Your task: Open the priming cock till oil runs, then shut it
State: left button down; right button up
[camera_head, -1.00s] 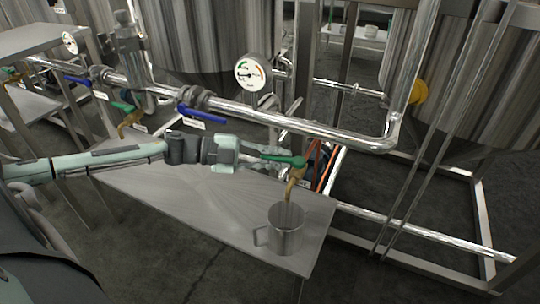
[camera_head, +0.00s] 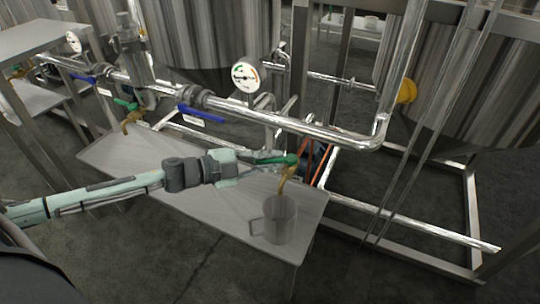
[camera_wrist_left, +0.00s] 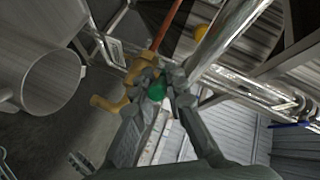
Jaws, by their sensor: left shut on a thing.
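The priming cock is a brass tap (camera_head: 283,179) with a green lever (camera_head: 290,159), below the steel pipe. My left gripper (camera_head: 280,160) comes in from the left and is shut on the green lever. In the left wrist view the lever (camera_wrist_left: 157,90) sits between the fingertips, with the brass body (camera_wrist_left: 144,66) and curved spout (camera_wrist_left: 108,103) beside them. A metal mug (camera_head: 281,222) stands upright on the bench under the spout. It also shows in the left wrist view (camera_wrist_left: 50,82). I cannot tell whether oil runs. My right gripper is not in view.
A steel bench (camera_head: 190,190) holds the mug near its right end. A pressure gauge (camera_head: 246,76) and a blue-handled valve (camera_head: 201,113) are on the pipe above my arm. Another green-handled brass cock (camera_head: 130,117) hangs farther left. Tanks and frames stand behind.

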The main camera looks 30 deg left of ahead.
aim_at(263, 161)
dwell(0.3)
pick_arm(q)
jog(key=c, duration=1.5)
grip_release()
jog(key=shift+c, duration=0.2)
jog(key=shift+s+a, duration=0.1)
jog(key=shift+s, duration=0.05)
jog(key=shift+v, duration=3.85)
